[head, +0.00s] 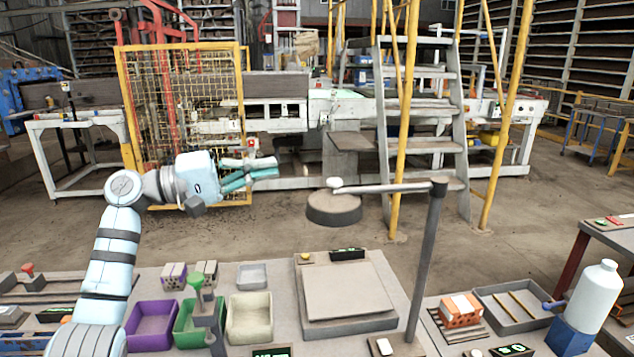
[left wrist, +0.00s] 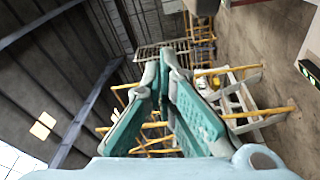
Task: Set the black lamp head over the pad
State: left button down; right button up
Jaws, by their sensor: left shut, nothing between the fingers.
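The black lamp head (head: 334,208) is a dark round disc hanging from a horizontal arm (head: 385,187) on a tall grey post (head: 427,260). A small white knob (head: 335,183) sits on top of it. In the head view it appears above the far part of the pad (head: 345,285), a flat light square on a grey base; the exact alignment is hard to tell. My left gripper (head: 277,167) is shut and empty, raised to the left of the lamp head and apart from it. Its closed fingers also show in the left wrist view (left wrist: 165,62). My right gripper is not in view.
Purple (head: 151,326), green (head: 187,338) and cream (head: 249,318) bins stand left of the pad. An orange hollow brick (head: 460,309), a grey tray (head: 510,308) and a white bottle (head: 595,290) stand to the right. The air around the lamp arm is clear.

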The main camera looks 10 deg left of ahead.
pick_arm(q)
jog(key=d+p, duration=0.1)
jog(key=d, duration=0.2)
jog(key=w+d+p, duration=0.1)
jog(key=d, duration=0.2)
jog(key=w+d+p, duration=0.1)
jog(key=d, duration=0.2)
jog(key=shift+w+d, duration=0.1)
jog(key=shift+d, duration=0.2)
jog(key=shift+s, duration=0.35)
jog(key=shift+w+d, duration=0.1)
jog(key=shift+w, duration=0.1)
